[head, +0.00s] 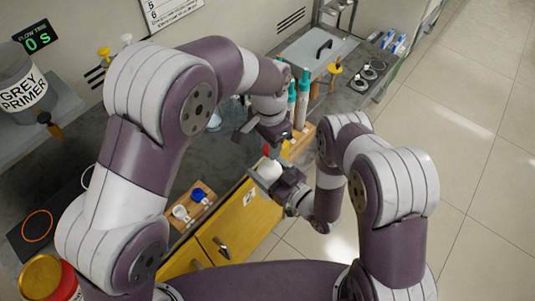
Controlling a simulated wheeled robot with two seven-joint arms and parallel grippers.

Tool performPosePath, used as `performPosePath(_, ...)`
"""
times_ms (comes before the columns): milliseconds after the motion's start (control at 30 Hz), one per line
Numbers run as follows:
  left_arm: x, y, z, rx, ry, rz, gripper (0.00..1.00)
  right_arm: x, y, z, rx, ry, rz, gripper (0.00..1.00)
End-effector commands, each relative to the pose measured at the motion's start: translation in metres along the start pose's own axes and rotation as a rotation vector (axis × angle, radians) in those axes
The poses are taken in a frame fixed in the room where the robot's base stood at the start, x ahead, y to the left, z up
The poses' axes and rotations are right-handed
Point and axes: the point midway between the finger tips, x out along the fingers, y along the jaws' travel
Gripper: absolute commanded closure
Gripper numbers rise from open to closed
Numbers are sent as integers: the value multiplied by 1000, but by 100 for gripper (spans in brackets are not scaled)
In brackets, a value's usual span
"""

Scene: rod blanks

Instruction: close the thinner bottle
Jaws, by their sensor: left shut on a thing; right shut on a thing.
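A white bottle (269,169), which I take to be the thinner bottle, is held upright off the counter's front edge, above the yellow cabinet front. My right gripper (282,178) is shut on its body from the right. A small red cap (266,151) shows at the top of the bottle. My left gripper (270,139) comes down from above and is shut on the red cap; its fingertips are small and partly hidden. Whether the cap sits fully on the neck cannot be told.
Teal-topped bottles (302,96) stand behind my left gripper. A wooden tray (177,232) with a white and a blue cup is on the counter at front left. A grey primer bucket (22,88) is far left. Open floor (465,150) lies to the right.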

Motion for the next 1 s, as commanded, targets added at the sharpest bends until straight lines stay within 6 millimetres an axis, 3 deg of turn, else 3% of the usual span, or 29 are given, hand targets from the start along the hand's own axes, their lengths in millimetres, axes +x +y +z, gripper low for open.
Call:
performPosePath(233, 1, 0, 0, 0, 0, 0, 95, 0, 0, 0, 0, 1, 0, 82)
performPosePath(567, 18, 0, 0, 0, -1, 0, 95, 0, 0, 0, 0, 1, 0, 82)
performPosePath(1000, 18, 0, 0, 0, 0, 0, 95, 0, 0, 0, 0, 1, 0, 82)
